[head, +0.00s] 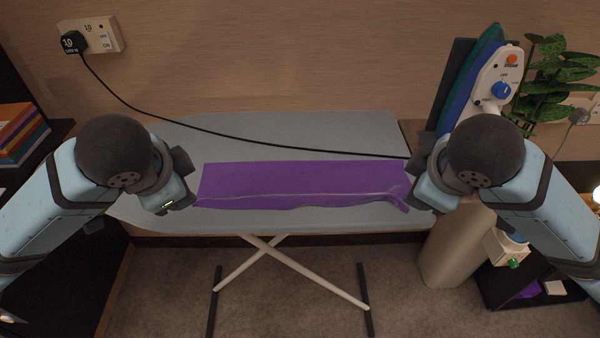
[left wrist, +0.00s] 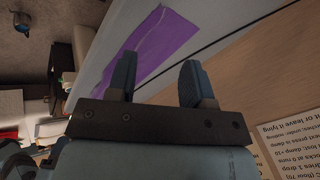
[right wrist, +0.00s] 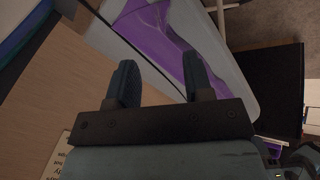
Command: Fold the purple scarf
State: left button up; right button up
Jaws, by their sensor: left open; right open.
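The purple scarf (head: 300,183) lies on the grey ironing board (head: 270,128) as a long band running left to right. Its near edge is uneven, with a wrinkle along it and a small corner sticking out at the right end. My left gripper (head: 186,190) is by the scarf's left end; its fingers (left wrist: 157,78) are open and empty in the left wrist view, with the scarf (left wrist: 165,42) beyond them. My right gripper (head: 420,192) is by the right end; its fingers (right wrist: 162,82) are open, and the scarf (right wrist: 160,45) shows beyond them. Contact with the scarf cannot be told.
A black cord (head: 240,137) runs from the wall socket (head: 92,38) across the board behind the scarf. A white and blue iron (head: 497,78) stands upright at the back right near a plant (head: 555,90). A beige bin (head: 455,245) stands below the board's right end.

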pick_arm(q)
jog(key=shift+s+r, duration=0.1)
jog(key=shift+r, duration=0.05)
pick_arm(e)
jog(key=shift+s+r, duration=0.1)
jog(key=shift+r, duration=0.05)
